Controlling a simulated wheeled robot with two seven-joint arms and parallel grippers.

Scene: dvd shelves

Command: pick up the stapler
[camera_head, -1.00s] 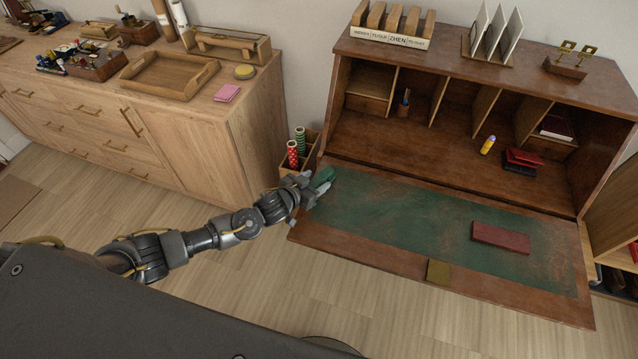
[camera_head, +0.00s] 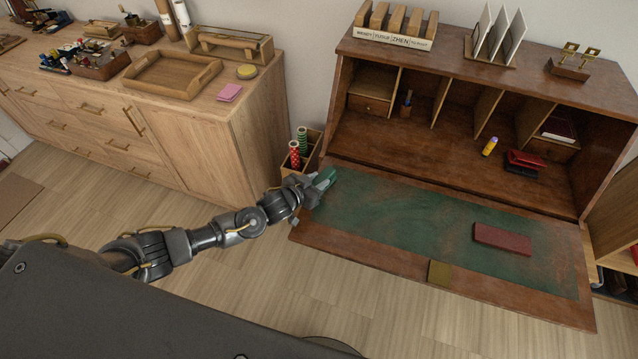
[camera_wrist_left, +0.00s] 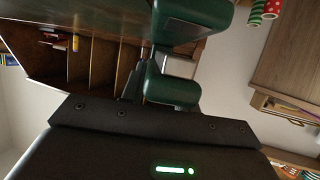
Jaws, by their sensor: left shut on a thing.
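My left gripper (camera_head: 320,182) is at the left end of the desk's green writing surface. It is shut on a dark green stapler (camera_head: 328,176), which is small and partly covered by the fingers in the head view. In the left wrist view the stapler shows large and close, as two dark green parts (camera_wrist_left: 172,88) with metal between them at the gripper (camera_wrist_left: 143,72). I cannot tell whether it still touches the desk. My right gripper is not in view.
The fold-down desk leaf (camera_head: 400,215) carries a dark red block (camera_head: 502,239). A red and black device (camera_head: 524,163) and a yellow tube (camera_head: 490,146) stand deeper inside. A box with rolls (camera_head: 300,155) is just behind my gripper. The leaf's middle is clear.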

